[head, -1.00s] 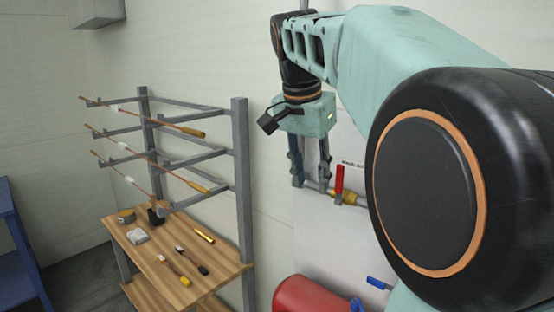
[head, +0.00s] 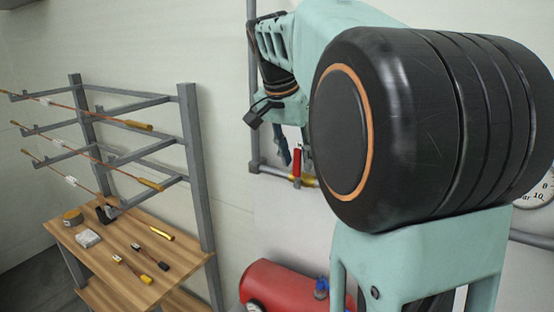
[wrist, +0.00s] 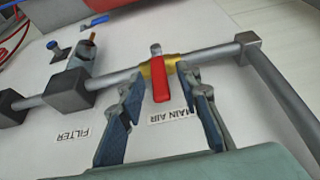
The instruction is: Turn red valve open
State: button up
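The red valve handle (head: 295,163) stands upright, crosswise to the grey pipe, on a brass valve body (head: 309,182). In the wrist view, the red handle (wrist: 161,86) and its brass body (wrist: 158,66) lie ahead of my gripper. My gripper (wrist: 158,82) is open, with one blue-grey finger on each side of the handle and a visible gap to each. In the head view, my gripper (head: 293,146) is at the handle, partly hidden by my arm. Contact with the handle cannot be told.
Grey pipe (wrist: 220,53) with block fittings runs along the wall panel. A "MAIN AIR" label (wrist: 170,115) and a "FILTER" label (wrist: 73,135) are on it. A red tank (head: 285,287) stands below. A wooden bench (head: 95,262) with rack and tools is left.

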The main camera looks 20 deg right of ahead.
jog(key=shift+w+d+f, duration=0.1)
jog(key=shift+d+f, duration=0.1)
jog(key=shift+f, duration=0.35)
grip_shut()
